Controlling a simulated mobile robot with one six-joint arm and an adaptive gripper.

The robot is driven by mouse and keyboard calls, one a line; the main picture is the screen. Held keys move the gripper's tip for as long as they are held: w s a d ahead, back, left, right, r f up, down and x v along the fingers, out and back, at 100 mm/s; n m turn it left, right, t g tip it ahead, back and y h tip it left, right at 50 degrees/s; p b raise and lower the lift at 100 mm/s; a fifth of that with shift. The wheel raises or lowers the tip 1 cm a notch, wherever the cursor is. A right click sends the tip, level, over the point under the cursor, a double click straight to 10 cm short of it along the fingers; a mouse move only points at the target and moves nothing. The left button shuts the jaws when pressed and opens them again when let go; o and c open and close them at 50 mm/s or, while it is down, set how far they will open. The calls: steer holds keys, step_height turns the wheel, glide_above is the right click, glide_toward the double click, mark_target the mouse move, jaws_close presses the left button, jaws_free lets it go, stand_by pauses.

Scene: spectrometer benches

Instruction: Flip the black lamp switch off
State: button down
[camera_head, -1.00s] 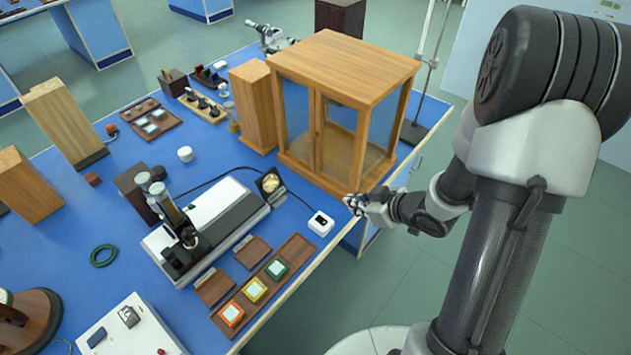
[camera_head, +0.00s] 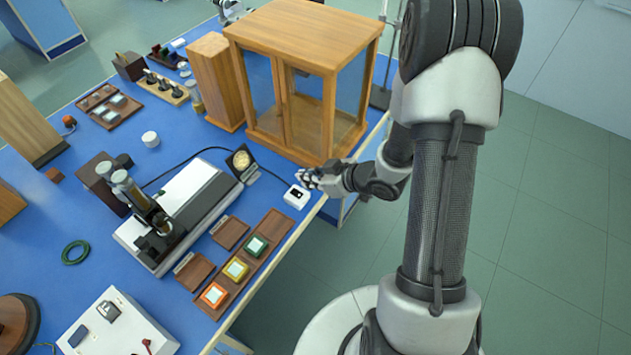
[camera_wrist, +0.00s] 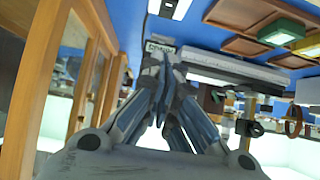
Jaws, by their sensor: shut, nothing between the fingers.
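The lamp switch is a small white box (camera_head: 297,196) with a black rocker on top, near the right edge of the blue bench. I cannot tell the rocker's position. A cable links the area to a small round lamp (camera_head: 242,160) beside the spectrometer. My gripper (camera_head: 304,178) is shut and empty, with its fingertips just behind the box in the head view; I cannot tell if they touch it.
A wooden glass-sided cabinet (camera_head: 302,75) stands close behind my gripper and fills the left of the wrist view. The spectrometer (camera_head: 180,215) and a wooden tray (camera_head: 262,262) with coloured blocks lie to the left and front. Open floor lies right of the bench.

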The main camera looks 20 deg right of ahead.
steer(key=b, duration=0.2)
glide_above(291, 191)
steer(key=s+d, duration=0.1)
steer(key=s, duration=0.1)
step_height(291, 191, down, 5)
steer(key=shift+w+d+f, duration=0.15)
steer(key=shift+f, duration=0.05)
steer(key=shift+f+b, duration=0.45)
steer(key=shift+f, duration=0.2)
steer(key=shift+w+f, duration=0.1)
steer(key=shift+w+f, duration=0.1)
steer(key=shift+f, duration=0.25)
steer(key=shift+s+d+f, duration=0.1)
steer(key=shift+s+d, duration=0.1)
steer(key=shift+s, duration=0.2)
steer(key=shift+s+d+f, duration=0.1)
steer(key=shift+s+d, duration=0.05)
steer(key=shift+s, duration=0.25)
